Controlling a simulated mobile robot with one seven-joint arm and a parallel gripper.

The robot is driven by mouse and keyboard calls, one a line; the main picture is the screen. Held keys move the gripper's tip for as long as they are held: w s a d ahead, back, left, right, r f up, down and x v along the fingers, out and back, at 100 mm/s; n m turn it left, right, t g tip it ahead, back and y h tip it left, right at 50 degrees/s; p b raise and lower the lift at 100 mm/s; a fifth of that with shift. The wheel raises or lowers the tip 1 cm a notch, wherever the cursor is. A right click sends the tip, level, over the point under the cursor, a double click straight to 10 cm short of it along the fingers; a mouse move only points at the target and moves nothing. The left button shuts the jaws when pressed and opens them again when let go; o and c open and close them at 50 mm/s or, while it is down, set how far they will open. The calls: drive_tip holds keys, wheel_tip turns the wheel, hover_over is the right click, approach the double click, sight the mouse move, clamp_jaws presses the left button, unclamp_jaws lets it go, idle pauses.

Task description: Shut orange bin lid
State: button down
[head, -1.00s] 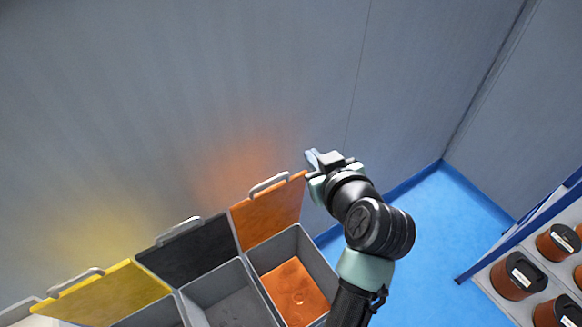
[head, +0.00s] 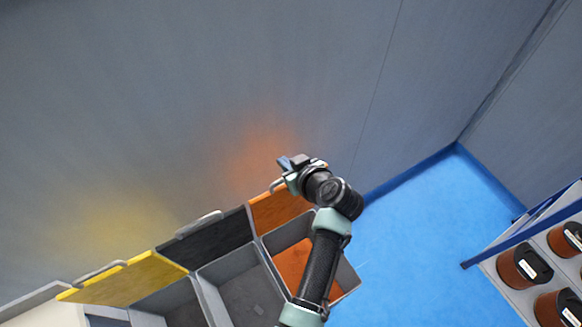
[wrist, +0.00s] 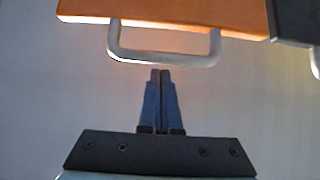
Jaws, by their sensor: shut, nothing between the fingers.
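The orange lid (head: 275,211) stands raised at the back of its bin, near the wall. Its grey handle shows at the top edge, partly hidden by my arm in the head view. The orange bin (head: 346,275) is open, with an orange inside, partly covered by my arm. In the wrist view the lid (wrist: 180,12) fills the top, with its pale handle (wrist: 165,56) hanging below it. My gripper (head: 284,163) is shut and empty, at the wall side of the lid's top edge. In the wrist view its fingertips (wrist: 160,72) point at the handle, just short of it.
A black lid (head: 207,243) and a yellow lid (head: 130,280) stand raised to the left, over open grey bins. The grey wall is close behind. A rack with copper-coloured spools (head: 525,265) stands at the right, with clear blue floor (head: 420,240) between.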

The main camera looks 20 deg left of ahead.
drive_tip(key=shift+s+d+f+p, duration=0.1)
drive_tip(key=shift+s+d+p, duration=0.25)
drive_tip(key=shift+s+d, duration=0.55)
drive_tip(key=shift+w+d+f, duration=0.1)
drive_tip(key=shift+f, duration=0.05)
drive_tip(key=shift+d, duration=0.1)
